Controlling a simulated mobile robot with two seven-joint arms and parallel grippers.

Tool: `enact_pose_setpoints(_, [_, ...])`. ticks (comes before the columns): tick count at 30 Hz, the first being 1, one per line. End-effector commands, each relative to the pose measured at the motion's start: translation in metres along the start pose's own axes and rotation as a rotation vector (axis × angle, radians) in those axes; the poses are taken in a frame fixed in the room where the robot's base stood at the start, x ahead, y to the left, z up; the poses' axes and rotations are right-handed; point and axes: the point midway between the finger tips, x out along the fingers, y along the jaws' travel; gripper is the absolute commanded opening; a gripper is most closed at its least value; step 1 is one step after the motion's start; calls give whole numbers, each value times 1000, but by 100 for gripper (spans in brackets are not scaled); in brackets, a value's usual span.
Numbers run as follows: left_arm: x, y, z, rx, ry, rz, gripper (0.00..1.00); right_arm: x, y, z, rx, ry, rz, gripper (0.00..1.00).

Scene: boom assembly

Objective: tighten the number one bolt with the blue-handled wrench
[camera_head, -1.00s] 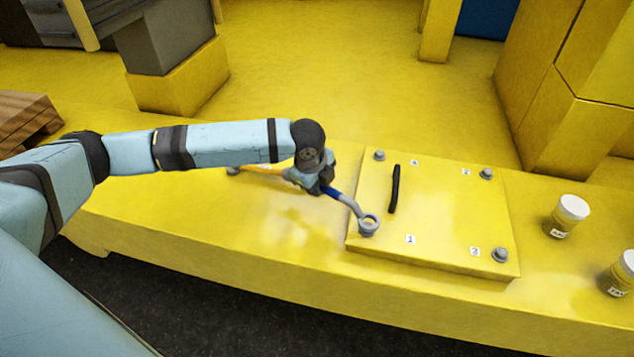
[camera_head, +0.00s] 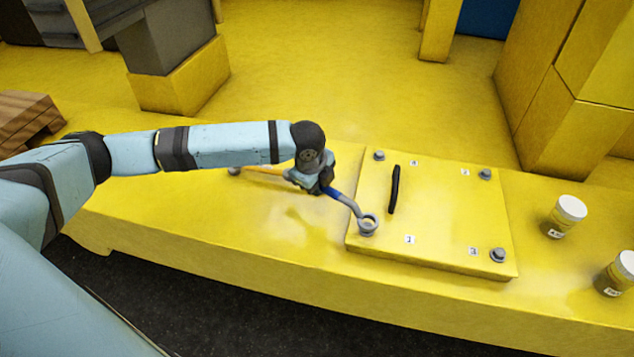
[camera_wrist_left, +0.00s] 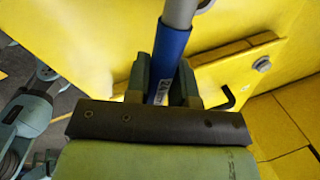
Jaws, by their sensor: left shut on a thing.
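My left gripper (camera_head: 317,185) is shut on the blue handle of the wrench (camera_head: 345,199), just left of the yellow cover plate (camera_head: 440,215). The wrench's ring end is at the number one bolt (camera_head: 367,224), on the plate's front left corner by the "1" label (camera_head: 410,239). The ring appears to sit around the bolt; how fully cannot be told. My right gripper is not in view.
The plate carries a black handle (camera_head: 394,189) and bolts at its other corners, such as the front right bolt (camera_head: 498,255). Two lidded jars (camera_head: 567,216) (camera_head: 616,274) stand to the right. Another tool with an orange handle (camera_head: 262,170) lies behind my left gripper.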

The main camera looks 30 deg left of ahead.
Motion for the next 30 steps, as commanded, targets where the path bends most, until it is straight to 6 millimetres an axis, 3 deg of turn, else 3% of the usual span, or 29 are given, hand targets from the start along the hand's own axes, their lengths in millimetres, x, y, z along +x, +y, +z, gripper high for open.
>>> enact_pose_setpoints(30, [20, 5, -1, 0, 0, -1, 0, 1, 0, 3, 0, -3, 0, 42])
